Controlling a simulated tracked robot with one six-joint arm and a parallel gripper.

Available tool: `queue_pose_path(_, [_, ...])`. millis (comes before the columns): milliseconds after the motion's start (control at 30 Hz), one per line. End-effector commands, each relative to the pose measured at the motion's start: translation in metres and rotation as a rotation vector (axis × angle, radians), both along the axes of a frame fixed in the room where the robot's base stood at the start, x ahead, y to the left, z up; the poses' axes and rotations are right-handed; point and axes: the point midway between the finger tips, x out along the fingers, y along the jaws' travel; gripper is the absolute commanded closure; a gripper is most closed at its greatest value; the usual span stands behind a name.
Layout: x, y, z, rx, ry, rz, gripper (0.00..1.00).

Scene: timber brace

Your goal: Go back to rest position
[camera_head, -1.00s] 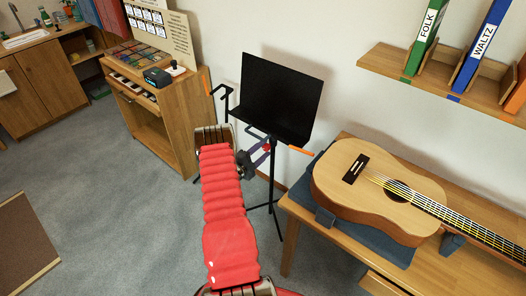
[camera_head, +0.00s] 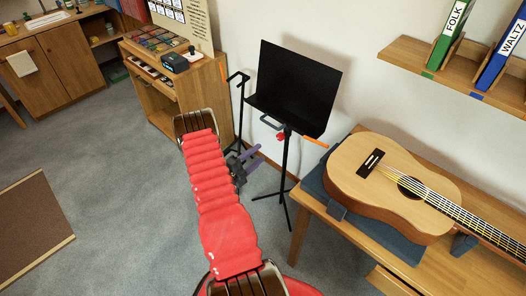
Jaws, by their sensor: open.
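My gripper (camera_head: 254,158), with purple fingers, is at the end of my red-sleeved arm near the middle of the view. It is open and I see nothing between its fingers. It is in front of and just left of the black music stand (camera_head: 295,85), and looks apart from it. The stand is upright on thin legs, with a red knob (camera_head: 281,136) and a grey handle (camera_head: 270,122) below its plate.
A guitar (camera_head: 375,185) lies on a blue cloth on the wooden bench (camera_head: 300,235) at right. A second thin black stand (camera_head: 240,100) is behind my arm. A wooden cabinet (camera_head: 150,90) stands at back left. Grey floor is open at left, with a brown mat (camera_head: 30,230).

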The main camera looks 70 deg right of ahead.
Motion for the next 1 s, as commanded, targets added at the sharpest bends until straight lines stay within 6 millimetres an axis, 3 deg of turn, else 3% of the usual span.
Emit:
queue_pose_path(800, [0.0023, 0.0057, 0.0003, -0.001, -0.001, 0.0, 0.53])
queue_pose_path(1000, [0.0025, 0.0058, -0.0017, -0.026, -0.076, 0.0, 0.53])
